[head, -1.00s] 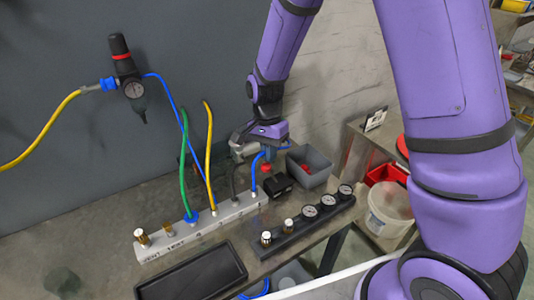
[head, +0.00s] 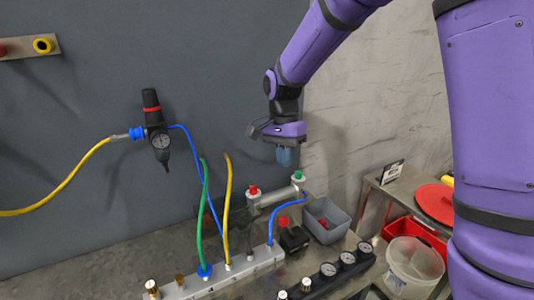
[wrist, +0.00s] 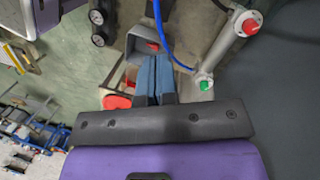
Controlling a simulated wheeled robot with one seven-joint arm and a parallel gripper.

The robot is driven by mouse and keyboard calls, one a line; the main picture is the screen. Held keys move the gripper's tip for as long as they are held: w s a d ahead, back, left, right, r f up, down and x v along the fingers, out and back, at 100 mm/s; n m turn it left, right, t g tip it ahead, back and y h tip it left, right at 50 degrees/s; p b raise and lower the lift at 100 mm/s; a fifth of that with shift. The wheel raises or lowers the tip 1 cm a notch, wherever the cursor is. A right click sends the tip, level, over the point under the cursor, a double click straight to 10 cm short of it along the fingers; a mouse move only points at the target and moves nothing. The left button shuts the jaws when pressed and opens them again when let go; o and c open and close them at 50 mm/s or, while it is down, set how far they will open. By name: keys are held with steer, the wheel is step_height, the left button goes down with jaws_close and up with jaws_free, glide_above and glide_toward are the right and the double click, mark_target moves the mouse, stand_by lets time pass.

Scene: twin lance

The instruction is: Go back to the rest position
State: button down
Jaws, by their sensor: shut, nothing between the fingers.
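My gripper (head: 286,156) hangs from the purple arm in front of the grey wall, in free air above the bench. Its blue fingers (wrist: 155,80) are together in the wrist view, with nothing between them. Below it in the head view is a metal pipe piece with a red knob (head: 253,190) and a green knob (head: 298,176); the gripper is apart from it. The same red knob (wrist: 250,26) and green knob (wrist: 205,85) show to the right of the fingers in the wrist view.
A grey manifold (head: 235,272) with green, yellow and blue hoses stands on the bench. A grey bin (head: 338,215) and a gauge block (head: 335,275) are to its right. A regulator (head: 158,135) hangs on the wall. A white bucket (head: 413,262) stands at right.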

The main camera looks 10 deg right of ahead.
steer(key=s+d+r+n+t, duration=0.45)
steer(key=s+d+r, duration=0.35)
steer(key=s+r, duration=0.35)
steer(key=s+d+r+n+t, duration=0.1)
steer(key=s+d+n, duration=0.1)
steer(key=s, duration=0.5)
steer(key=s+d+r+n+t, duration=0.2)
steer(key=s+n, duration=0.1)
steer(key=s, duration=0.4)
steer(key=shift+s+r, duration=0.2)
steer(key=shift+s, duration=0.05)
